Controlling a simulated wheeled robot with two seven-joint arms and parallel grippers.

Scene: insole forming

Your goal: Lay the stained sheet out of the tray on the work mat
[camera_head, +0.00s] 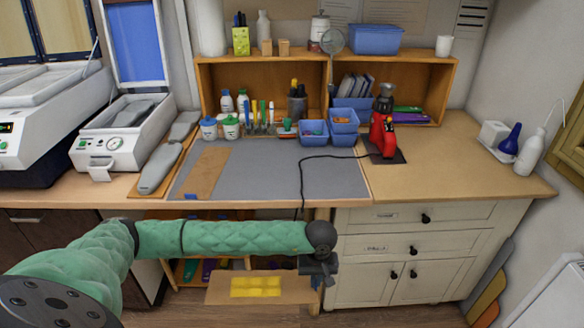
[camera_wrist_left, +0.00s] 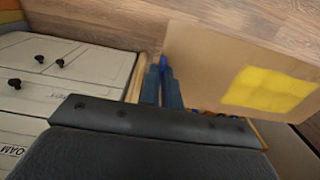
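The stained sheet (camera_head: 222,289) is brown with a yellow patch and sits low in front of the bench, below the worktop. It also shows in the wrist view (camera_wrist_left: 205,55). My left gripper (camera_head: 318,278) is at its right end in the head view. In the wrist view the fingers (camera_wrist_left: 163,85) are close together on the sheet's edge, at a small blue tab. The tray cannot be made out. My right gripper is out of view.
Blue bins (camera_head: 314,132), bottles and pens stand along the mat's back. Grey insole shapes (camera_head: 160,168) lie left of the mat. The mat's middle is clear.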

